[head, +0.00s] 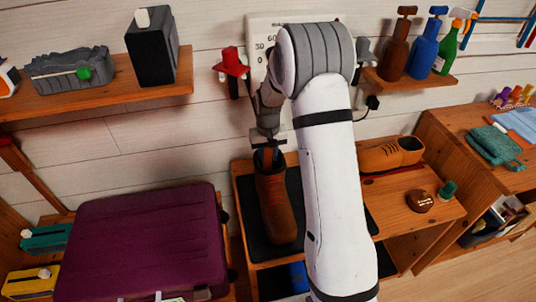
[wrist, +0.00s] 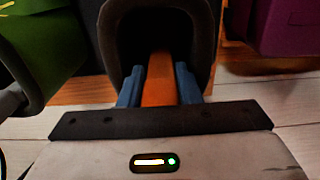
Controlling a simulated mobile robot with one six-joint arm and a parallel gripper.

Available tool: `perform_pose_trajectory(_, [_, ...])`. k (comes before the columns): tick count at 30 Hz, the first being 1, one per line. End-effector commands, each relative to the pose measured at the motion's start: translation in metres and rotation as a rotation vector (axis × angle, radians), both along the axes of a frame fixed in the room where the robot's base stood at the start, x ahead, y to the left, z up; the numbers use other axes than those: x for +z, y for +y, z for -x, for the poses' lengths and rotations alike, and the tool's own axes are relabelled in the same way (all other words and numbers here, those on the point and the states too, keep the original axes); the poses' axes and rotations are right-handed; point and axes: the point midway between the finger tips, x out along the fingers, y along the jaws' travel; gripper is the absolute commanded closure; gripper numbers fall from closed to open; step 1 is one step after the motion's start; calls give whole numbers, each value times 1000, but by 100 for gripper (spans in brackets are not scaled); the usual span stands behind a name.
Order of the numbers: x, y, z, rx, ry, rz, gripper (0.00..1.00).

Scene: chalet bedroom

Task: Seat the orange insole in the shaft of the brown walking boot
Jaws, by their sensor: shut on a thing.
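The brown walking boot (head: 275,205) stands upright on a dark mat, its shaft opening facing up. My gripper (head: 268,157) is directly above that opening, pointing down. In the wrist view my gripper (wrist: 160,88) has its blue fingers shut on the orange insole (wrist: 159,80), one finger on each side. The insole's far end reaches into the dark opening of the boot's shaft (wrist: 203,35), and the fingertips are at the rim. How deep the insole goes, and whether it touches the inside, is hidden.
A tan low shoe (head: 392,154), a brown tin (head: 420,201) and a small green item (head: 447,190) lie right of my arm. A purple suitcase (head: 140,245) fills the left front. Shelves with a black box (head: 152,58) and bottles (head: 421,50) flank my arm.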

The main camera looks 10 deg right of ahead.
Motion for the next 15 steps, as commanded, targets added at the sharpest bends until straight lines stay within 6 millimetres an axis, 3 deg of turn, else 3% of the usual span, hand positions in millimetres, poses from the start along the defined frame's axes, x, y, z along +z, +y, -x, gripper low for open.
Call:
perform_pose_trajectory(4, [-1, 0, 0, 0, 0, 0, 60])
perform_pose_trajectory(11, [1, -1, 0, -1, 0, 0, 60])
perform_pose_trajectory(15, [12, -1, -1, -1, -2, 0, 60])
